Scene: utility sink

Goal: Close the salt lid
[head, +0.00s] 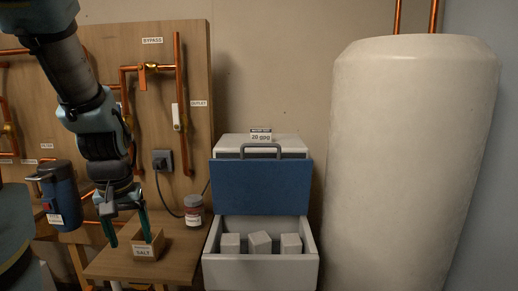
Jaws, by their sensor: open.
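The salt cabinet (261,272) is a pale grey bin standing right of the wooden bench. Its blue lid (262,187) stands raised, and the bin is open at the front with several pale salt blocks (259,241) inside. My gripper (128,235) has green fingers pointing down, spread apart with nothing seen between them. It is over the bench, left of the cabinet and well apart from the lid. Its right finger overlaps a small open box (146,252) labelled SALT in the picture; I cannot tell whether they touch.
A grey jar (194,213) stands on the bench (182,262) near the cabinet. A blue canister (63,197) is at left. Copper pipes (179,85) and a plug (163,161) are on the board behind. A large white tank (412,150) stands close on the right.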

